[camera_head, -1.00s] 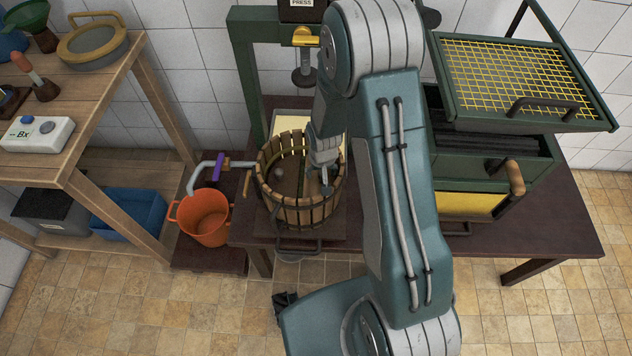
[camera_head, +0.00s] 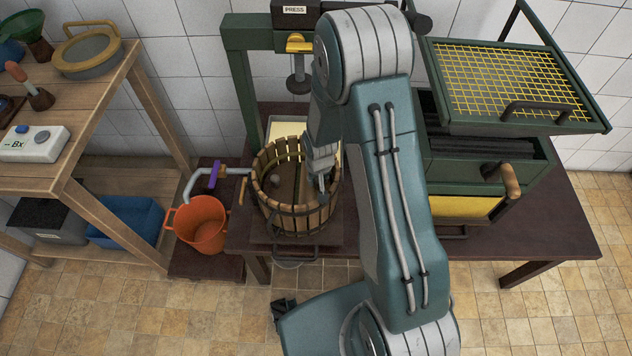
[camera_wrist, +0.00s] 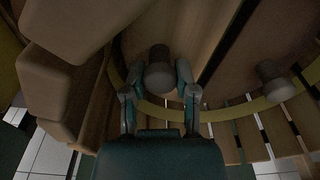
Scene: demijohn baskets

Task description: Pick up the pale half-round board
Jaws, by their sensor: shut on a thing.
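The slatted wooden basket (camera_head: 297,219) stands under the press. Inside are two half-round boards with a dark gap between them. In the wrist view, one half-round board (camera_wrist: 200,38) lies left of the gap and carries a round knob (camera_wrist: 159,76). The other board (camera_wrist: 282,35) lies right of the gap with its own knob (camera_wrist: 275,80). My gripper (camera_wrist: 160,72) is shut on the left board's knob. In the head view my gripper (camera_head: 322,187) reaches into the right part of the basket.
The basket wall surrounds my gripper closely. The green press frame (camera_head: 243,85) and its screw (camera_head: 299,75) stand behind. A green cabinet with a yellow grid tray (camera_head: 512,82) is right. An orange bucket (camera_head: 199,228) and wooden shelf (camera_head: 75,175) are left.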

